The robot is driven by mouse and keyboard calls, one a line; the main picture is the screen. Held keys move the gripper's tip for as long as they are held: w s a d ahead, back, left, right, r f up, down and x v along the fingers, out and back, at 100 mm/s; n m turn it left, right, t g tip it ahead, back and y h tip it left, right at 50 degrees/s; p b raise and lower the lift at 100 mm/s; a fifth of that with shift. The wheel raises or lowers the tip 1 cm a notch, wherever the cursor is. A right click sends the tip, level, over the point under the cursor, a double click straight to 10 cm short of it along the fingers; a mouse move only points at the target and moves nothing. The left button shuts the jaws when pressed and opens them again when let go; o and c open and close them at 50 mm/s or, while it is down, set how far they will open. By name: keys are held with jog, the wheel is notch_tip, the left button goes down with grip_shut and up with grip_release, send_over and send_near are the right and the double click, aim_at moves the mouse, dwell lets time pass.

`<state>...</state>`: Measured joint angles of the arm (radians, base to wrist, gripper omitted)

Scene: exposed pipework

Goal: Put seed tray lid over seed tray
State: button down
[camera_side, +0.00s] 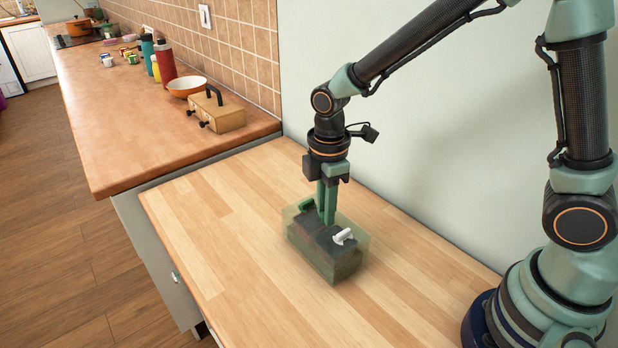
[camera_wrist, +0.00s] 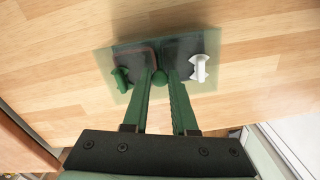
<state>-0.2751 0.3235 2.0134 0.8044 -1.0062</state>
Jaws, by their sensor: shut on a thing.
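The seed tray lid (camera_side: 358,251) is a see-through, pale green box shape; it also shows in the wrist view (camera_wrist: 118,94). It surrounds the dark seed tray (camera_side: 313,248) on the wooden worktop. In the wrist view the tray (camera_wrist: 140,58) shows as two dark areas through the lid. My gripper (camera_side: 327,221) points down and is shut on the lid's green knob (camera_wrist: 159,78), between the fingertips. A green piece (camera_side: 306,205) and a white piece (camera_side: 343,237) show at opposite ends of the tray. I cannot tell whether the lid rests fully down.
The pale wooden worktop (camera_side: 225,245) is clear around the tray. A wall stands behind it. On the brown counter at the back left are a wooden box with a black handle (camera_side: 217,110), an orange bowl (camera_side: 187,86) and several bottles (camera_side: 163,62).

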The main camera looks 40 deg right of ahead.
jog(key=shift+f, duration=0.25)
dwell(0.4)
jog(key=c, duration=0.6)
grip_release()
notch_tip(320, 180, up, 11)
jog(key=s+d+r+m+t, duration=0.1)
jog(key=s+d+m+t, duration=0.1)
jog(key=m, duration=0.3)
jog(key=s+d+r+m+t, duration=0.1)
jog(key=s+d+r+m, duration=0.1)
jog(key=s+d+m, duration=0.1)
jog(key=s+d+r+m+t, duration=0.2)
jog(key=s+d+m, duration=0.1)
jog(key=d+m, duration=0.2)
jog(key=shift+d+m+t, duration=0.15)
jog(key=shift+m+t, duration=0.15)
jog(key=shift+m, duration=0.5)
